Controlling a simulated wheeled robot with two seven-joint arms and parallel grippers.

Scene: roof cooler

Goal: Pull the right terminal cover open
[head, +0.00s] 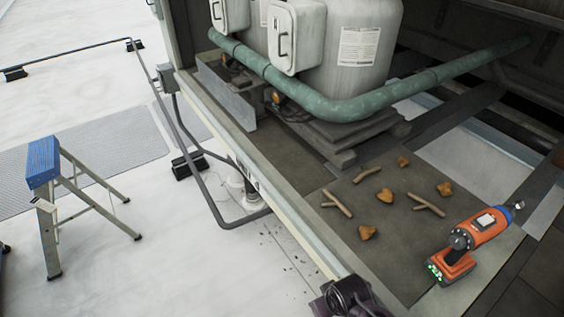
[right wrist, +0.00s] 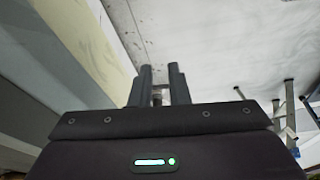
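The right terminal cover (head: 297,37) is a pale grey box-shaped cover with a dark handle (head: 283,44), on the front of a grey rounded tank at the top of the head view. It looks closed. The left terminal cover (head: 229,14) is beside it, cut off by the top edge. A dark part of my right arm (head: 352,298) shows at the bottom of the head view, far from the covers. In the right wrist view my right gripper (right wrist: 160,80) has its two fingers a little apart, with no object clearly held. My left gripper is not in view.
A green pipe (head: 345,108) bends around the tank, below the right cover. A orange drill (head: 474,240), leaves and twigs lie on the dark deck (head: 400,270). A blue-topped step stool (head: 43,162) and grey conduit (head: 200,180) stand on the white roof at left.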

